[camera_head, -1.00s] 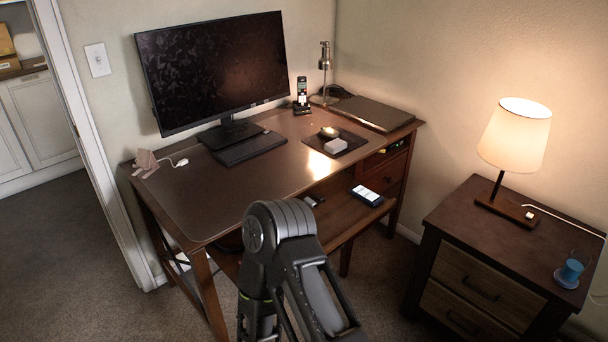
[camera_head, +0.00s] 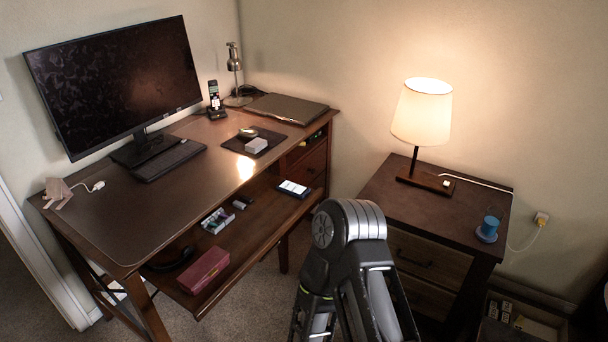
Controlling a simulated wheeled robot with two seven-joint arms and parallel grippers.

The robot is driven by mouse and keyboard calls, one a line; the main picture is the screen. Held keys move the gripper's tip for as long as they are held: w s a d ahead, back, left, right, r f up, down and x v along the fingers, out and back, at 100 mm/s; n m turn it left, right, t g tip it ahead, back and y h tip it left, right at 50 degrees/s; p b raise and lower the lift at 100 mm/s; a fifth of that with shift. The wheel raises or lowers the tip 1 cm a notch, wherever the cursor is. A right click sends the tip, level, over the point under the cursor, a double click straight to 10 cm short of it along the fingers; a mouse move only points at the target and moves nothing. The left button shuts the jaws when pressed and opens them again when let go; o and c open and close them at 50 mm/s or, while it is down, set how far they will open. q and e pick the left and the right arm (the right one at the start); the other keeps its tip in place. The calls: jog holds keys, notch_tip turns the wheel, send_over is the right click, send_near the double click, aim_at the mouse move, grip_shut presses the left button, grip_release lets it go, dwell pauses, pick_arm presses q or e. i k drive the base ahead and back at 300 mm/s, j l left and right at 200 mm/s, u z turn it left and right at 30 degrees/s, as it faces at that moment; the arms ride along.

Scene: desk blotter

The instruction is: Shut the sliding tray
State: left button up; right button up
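The sliding tray (camera_head: 232,236) is a brown wooden shelf under the desk top, pulled out toward me. On it are a phone (camera_head: 294,188), a small white-and-green item (camera_head: 218,221), a small dark item (camera_head: 242,202), a dark red box (camera_head: 203,270) and a dark curved object (camera_head: 170,260). One of my arms rises at the bottom centre, in front of the desk and right of the tray. Its gripper is not visible, and neither is the other one.
The desk (camera_head: 150,205) carries a monitor (camera_head: 120,85), keyboard (camera_head: 168,160), cordless phone (camera_head: 215,100), laptop (camera_head: 285,108) and a dark pad (camera_head: 268,138). A nightstand (camera_head: 375,192) with a lit lamp (camera_head: 422,112) and blue spool (camera_head: 488,229) stands right. Carpet shows between them.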

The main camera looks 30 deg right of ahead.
aim_at(253, 231)
jog(key=i+j+z, duration=0.2)
jog(key=j+z, duration=0.15)
jog(key=i+j+z, duration=0.1)
jog(key=j+z, duration=0.3)
jog(key=i+j+z, duration=0.1)
jog(key=j+z, duration=0.6)
jog(key=j, duration=1.1)
jog(key=j+z, duration=0.15)
jog(key=j, duration=0.85)
